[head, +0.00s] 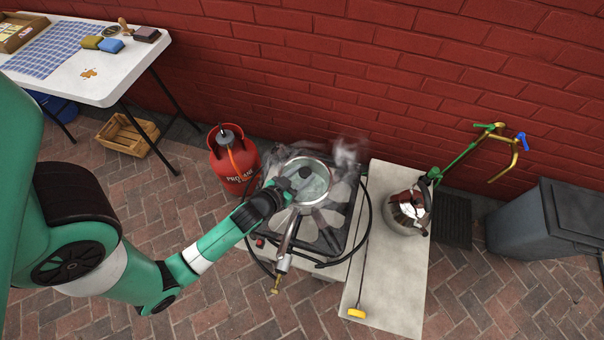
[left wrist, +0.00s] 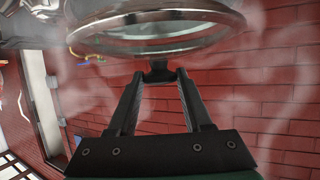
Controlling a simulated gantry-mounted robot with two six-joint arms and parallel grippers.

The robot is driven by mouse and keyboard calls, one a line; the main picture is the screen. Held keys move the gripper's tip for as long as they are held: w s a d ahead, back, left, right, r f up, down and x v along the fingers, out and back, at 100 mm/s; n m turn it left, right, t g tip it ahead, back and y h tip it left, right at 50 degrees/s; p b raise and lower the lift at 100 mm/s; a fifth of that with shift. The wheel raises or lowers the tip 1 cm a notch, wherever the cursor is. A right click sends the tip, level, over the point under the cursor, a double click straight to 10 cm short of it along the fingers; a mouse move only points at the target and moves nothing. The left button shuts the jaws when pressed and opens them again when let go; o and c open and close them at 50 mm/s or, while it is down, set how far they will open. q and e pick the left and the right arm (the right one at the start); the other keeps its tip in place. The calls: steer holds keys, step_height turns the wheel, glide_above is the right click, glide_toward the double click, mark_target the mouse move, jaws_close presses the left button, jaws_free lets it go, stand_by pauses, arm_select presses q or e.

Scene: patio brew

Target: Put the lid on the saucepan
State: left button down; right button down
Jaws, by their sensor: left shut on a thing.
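My left gripper (head: 291,183) reaches in from the left over the burner. In the left wrist view, its fingers (left wrist: 157,80) are shut on the black knob (left wrist: 158,73) of the lid. The lid (left wrist: 155,28) is clear glass with a shiny metal rim. In the head view the lid (head: 317,184) is over the saucepan, whose long steel handle (head: 288,240) points toward the front. The lid hides most of the saucepan. I cannot tell whether the rims touch or a gap is left. My right gripper is in neither view.
The saucepan stands on a dark burner (head: 332,236), with steam around it. A red propane bottle (head: 231,168) is left of it. A steel kettle (head: 407,212) stands on the pale slab (head: 388,277) to the right. A brick wall (head: 390,75) runs behind.

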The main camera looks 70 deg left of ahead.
arm_select(q)
steer(key=shift+f, duration=0.25)
steer(key=shift+c, duration=1.6)
jaws_free()
